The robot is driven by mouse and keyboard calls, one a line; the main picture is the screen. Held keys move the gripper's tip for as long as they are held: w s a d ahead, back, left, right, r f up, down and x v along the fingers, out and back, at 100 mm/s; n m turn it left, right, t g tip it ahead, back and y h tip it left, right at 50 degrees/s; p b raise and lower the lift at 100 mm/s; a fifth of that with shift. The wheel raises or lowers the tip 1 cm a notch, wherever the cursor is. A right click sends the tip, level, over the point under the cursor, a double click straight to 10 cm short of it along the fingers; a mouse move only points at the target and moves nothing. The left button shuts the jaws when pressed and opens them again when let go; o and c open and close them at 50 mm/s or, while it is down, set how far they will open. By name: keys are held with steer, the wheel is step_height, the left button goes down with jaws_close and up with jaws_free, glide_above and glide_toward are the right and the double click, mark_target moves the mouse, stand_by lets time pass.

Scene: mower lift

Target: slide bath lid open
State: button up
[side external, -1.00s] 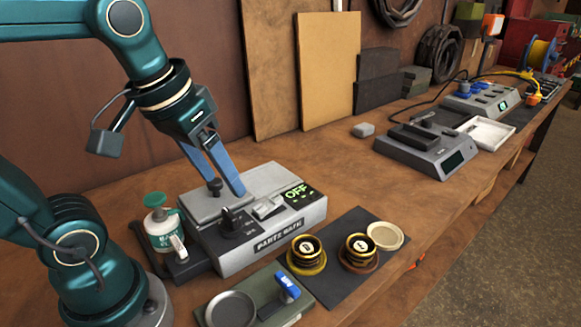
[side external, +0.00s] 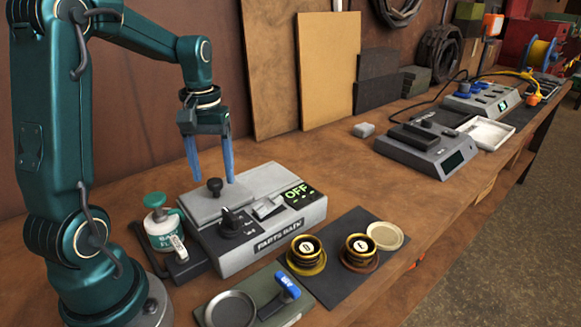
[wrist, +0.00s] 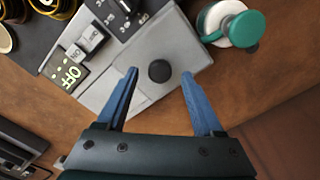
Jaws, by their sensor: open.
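The parts bath (side external: 262,232) is a grey box on the bench, with its display reading OFF. Its flat grey lid (side external: 195,207) lies on top and carries a round dark knob (side external: 214,186). My gripper (side external: 210,178) is open, its blue fingers pointing down above the lid. In the wrist view, my gripper (wrist: 160,72) has one finger on each side of the knob (wrist: 159,71), with clear gaps. I cannot tell exactly how high the fingertips are relative to the knob.
A green-capped bottle (side external: 162,232) stands left of the bath. Two brass-coloured parts (side external: 306,250) and a round dish (side external: 385,236) sit on a dark mat at the front. A blue-handled tool (side external: 287,286) lies near a round pan (side external: 230,309). Bench space behind the bath is clear.

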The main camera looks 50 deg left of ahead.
steer(key=shift+f, duration=0.65)
jaws_close()
stand_by(1.0)
